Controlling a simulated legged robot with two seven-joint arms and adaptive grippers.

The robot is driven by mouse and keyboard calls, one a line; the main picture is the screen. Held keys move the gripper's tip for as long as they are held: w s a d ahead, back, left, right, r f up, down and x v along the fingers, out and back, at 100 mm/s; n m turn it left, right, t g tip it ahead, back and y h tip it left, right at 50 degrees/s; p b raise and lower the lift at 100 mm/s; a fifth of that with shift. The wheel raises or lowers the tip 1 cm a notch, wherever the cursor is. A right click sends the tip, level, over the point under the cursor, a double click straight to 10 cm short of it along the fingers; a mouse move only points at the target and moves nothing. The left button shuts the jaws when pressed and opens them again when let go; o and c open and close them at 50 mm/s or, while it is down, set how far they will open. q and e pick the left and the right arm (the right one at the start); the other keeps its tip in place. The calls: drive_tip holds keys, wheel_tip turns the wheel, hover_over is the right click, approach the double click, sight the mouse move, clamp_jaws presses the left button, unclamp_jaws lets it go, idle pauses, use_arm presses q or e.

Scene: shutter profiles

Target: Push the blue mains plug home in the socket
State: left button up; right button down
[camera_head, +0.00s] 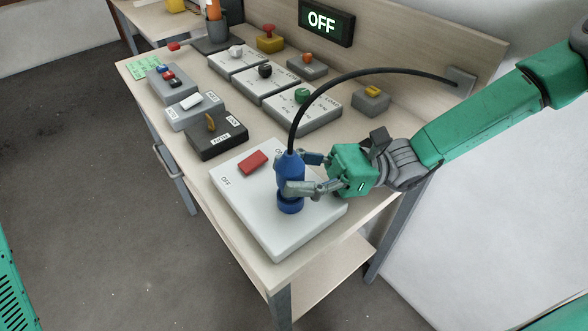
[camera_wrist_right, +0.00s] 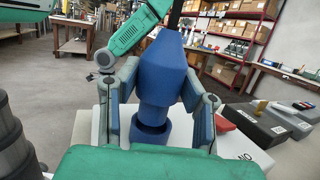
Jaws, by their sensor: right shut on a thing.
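The blue mains plug (camera_head: 290,168) stands roughly upright above the front of a white socket plate (camera_head: 255,215), with a black cable rising from its top. My right gripper (camera_head: 296,172) comes from the right and is shut on the plug. In the right wrist view the plug (camera_wrist_right: 165,65) sits between the two finger pads of the gripper (camera_wrist_right: 155,100). Its narrower lower part goes down to the blue round socket (camera_wrist_right: 150,133), which also shows in the head view (camera_head: 290,205). My left gripper is not in view.
A red rocker switch (camera_head: 253,161) is on the same plate, left of the plug. Switch boxes, including a black one (camera_head: 216,138), stand farther back. The cable arches to a grey wall plate (camera_head: 461,80). The table's front edge is close.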

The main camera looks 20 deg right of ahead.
drive_tip(key=shift+w+f, duration=0.2)
idle(1.1)
idle(0.9)
drive_tip(key=shift+r+p, duration=0.1)
drive_tip(key=shift+p, duration=0.2)
